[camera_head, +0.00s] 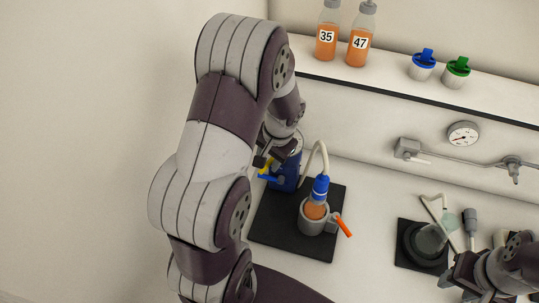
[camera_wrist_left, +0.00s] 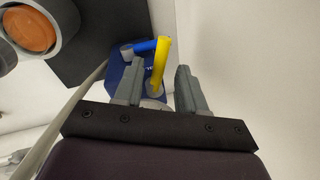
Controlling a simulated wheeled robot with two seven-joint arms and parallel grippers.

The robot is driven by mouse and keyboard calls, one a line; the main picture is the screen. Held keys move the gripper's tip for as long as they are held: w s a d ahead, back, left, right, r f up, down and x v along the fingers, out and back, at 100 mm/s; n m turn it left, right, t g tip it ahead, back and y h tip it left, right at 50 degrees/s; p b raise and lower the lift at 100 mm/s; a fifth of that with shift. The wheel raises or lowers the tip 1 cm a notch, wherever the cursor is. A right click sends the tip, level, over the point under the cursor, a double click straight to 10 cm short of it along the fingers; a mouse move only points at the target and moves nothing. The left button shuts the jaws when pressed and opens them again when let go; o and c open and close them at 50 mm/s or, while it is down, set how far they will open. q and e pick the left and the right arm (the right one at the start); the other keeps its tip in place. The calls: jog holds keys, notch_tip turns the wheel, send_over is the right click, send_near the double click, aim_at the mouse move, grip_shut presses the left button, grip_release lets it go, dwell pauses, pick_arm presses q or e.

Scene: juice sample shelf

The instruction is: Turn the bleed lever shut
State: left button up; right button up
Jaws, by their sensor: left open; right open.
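A blue pump body (camera_head: 286,174) stands at the back of a black mat (camera_head: 262,226). It has a yellow lever (camera_head: 265,166) and a blue lever (camera_head: 268,178); no label tells which is the bleed lever. In the left wrist view the yellow lever (camera_wrist_left: 159,66) stands between the open fingers of my left gripper (camera_wrist_left: 159,72), and the blue lever (camera_wrist_left: 143,47) points left beside it. The fingers appear apart from the yellow lever. In the head view my arm partly hides the pump. My right gripper (camera_head: 462,276) is open at the lower right.
A grey cup holder (camera_head: 311,224) with an orange handle (camera_head: 343,227) holds an upended blue-capped bottle (camera_head: 317,197) by a pale hose. A black-based device (camera_head: 411,256) stands near my right gripper. Bottles 35 (camera_head: 326,40) and 47 (camera_head: 359,44) stand on the shelf above.

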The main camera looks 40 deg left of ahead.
pick_arm(q)
jog(key=shift+s+d+r, duration=0.1)
jog(key=shift+s+d, duration=0.1)
jog(key=shift+s, duration=0.1)
jog(key=shift+w+a, duration=0.1)
jog(key=shift+w, duration=0.05)
grip_shut()
pick_arm(e)
jog(key=shift+s+d, duration=0.1)
jog(key=shift+s, duration=0.1)
jog(key=shift+r, duration=0.15)
pick_arm(q)
jog(key=m+p, duration=0.1)
jog(key=m, duration=0.1)
jog(key=a+m+t+p, duration=0.1)
jog(key=m+p, duration=0.1)
jog(key=shift+a+r, duration=0.15)
jog(key=shift+w+a+m+p, duration=0.1)
jog(key=shift+a+m+p, duration=0.15)
jog(key=shift+m+p, duration=0.7)
jog(key=shift+w+a+m+h, duration=0.15)
jog(key=shift+m+h, duration=0.15)
jog(key=shift+m, duration=0.65)
pick_arm(e)
jog(key=shift+w+a+r, duration=0.1)
jog(key=shift+r, duration=1.2)
jog(key=shift+a+r, duration=0.1)
jog(key=shift+r, duration=1.15)
pick_arm(q)
jog(key=shift+t, duration=0.3)
